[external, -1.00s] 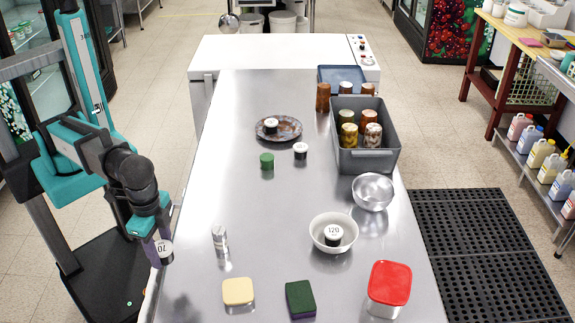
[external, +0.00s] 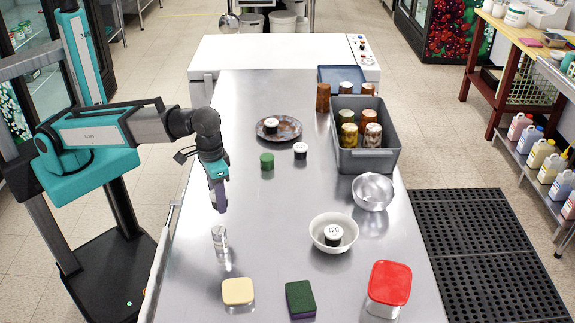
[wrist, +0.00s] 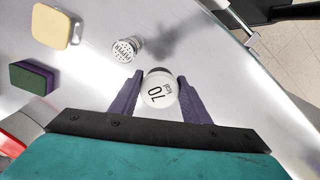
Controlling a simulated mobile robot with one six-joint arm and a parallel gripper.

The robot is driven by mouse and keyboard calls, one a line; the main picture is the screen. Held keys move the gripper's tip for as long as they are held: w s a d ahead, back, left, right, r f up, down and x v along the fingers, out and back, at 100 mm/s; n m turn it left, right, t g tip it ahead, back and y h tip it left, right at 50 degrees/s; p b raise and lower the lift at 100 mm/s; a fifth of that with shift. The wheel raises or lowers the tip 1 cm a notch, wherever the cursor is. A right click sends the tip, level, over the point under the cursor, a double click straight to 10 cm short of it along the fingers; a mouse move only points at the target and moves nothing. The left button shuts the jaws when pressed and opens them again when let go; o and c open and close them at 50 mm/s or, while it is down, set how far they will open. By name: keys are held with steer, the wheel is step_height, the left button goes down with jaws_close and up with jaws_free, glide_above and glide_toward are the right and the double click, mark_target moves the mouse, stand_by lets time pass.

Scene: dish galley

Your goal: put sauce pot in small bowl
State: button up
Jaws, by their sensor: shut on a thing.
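In the external view I cannot make out this pot. A white bowl (external: 316,241) stands right of the gripper, with a dark pot with a white lid marked 120 (external: 333,232) in it. A shiny metal bowl (external: 372,190) stands behind it, empty. I cannot tell which bowl is the small one.
The shaker (external: 220,238) stands close to my gripper. Farther back are a green pot (external: 267,161), a dark pot (external: 300,151), a plate (external: 291,130) and a grey crate (external: 365,161) with jars.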

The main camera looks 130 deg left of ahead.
steer(key=s+a+n, duration=0.6)
steer(key=s+a, duration=0.3)
steer(key=a, duration=0.5)
steer(key=shift+w+d+f, duration=0.1)
steer(key=shift+w+f, duration=0.05)
steer(key=shift+f, duration=0.7)
steer(key=shift+w+d+f, duration=0.1)
steer(key=shift+d+f, duration=0.05)
steer(key=shift+f, duration=0.7)
steer(key=shift+w+d+f, duration=0.1)
steer(key=shift+w+f, duration=0.05)
steer(key=shift+f, duration=0.7)
steer(key=shift+w+a, duration=0.1)
steer(key=shift+w+a+p, duration=0.3)
steer(key=shift+w, duration=0.2)
steer(key=p, duration=0.4)
glide_above(287, 202)
steer(key=shift+d+f, duration=0.15)
steer(key=shift+f, duration=0.5)
steer(key=shift+f, duration=0.2)
steer(key=shift+f+p, duration=0.75)
steer(key=shift+f, duration=0.9)
